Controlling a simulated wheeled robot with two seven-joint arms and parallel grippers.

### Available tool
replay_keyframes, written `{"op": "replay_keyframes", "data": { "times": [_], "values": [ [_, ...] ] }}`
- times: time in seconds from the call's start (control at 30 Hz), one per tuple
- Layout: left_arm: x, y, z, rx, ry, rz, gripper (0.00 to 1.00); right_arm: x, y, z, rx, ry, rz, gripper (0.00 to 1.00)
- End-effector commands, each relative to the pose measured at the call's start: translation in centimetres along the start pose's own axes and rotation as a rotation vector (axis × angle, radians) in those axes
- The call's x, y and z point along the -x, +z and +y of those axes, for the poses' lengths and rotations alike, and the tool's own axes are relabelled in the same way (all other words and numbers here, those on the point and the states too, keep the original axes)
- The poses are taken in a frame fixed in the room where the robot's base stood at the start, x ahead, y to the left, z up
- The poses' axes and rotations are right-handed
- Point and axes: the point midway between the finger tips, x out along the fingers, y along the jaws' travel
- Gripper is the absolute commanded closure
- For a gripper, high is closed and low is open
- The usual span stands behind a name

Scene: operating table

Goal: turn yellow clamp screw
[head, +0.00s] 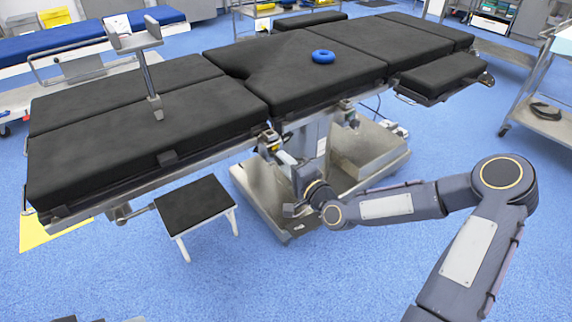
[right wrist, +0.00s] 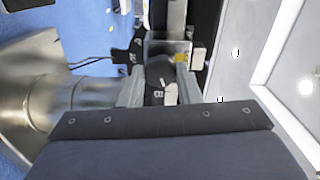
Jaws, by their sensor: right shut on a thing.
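The yellow clamp screw (head: 270,147) sits on the clamp at the side rail of the operating table (head: 178,113), on its near long side. My right gripper (head: 281,158) is at this clamp, reaching it from the front. In the right wrist view a small yellow patch of the screw (right wrist: 181,58) shows just beyond the fingers. My right gripper (right wrist: 158,88) is shut there on the screw's dark handle part, which is partly hidden between the fingers. Of my left arm, only dark slivers at the bottom left edge of the head view may show.
The metal table base (head: 255,190) stands close below my right gripper.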

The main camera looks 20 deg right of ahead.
Motion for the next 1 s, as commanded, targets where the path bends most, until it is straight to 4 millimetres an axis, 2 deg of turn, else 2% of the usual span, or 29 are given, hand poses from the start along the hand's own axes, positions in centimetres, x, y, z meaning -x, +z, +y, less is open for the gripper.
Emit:
{"op": "replay_keyframes", "data": {
  "times": [1.0],
  "values": [
    [0.24, -0.12, 0.11, 0.0, 0.0, 0.0, 0.29, 0.03, -0.12, 0.07, -0.97, -0.001, 0.003, 0.92]
  ]
}}
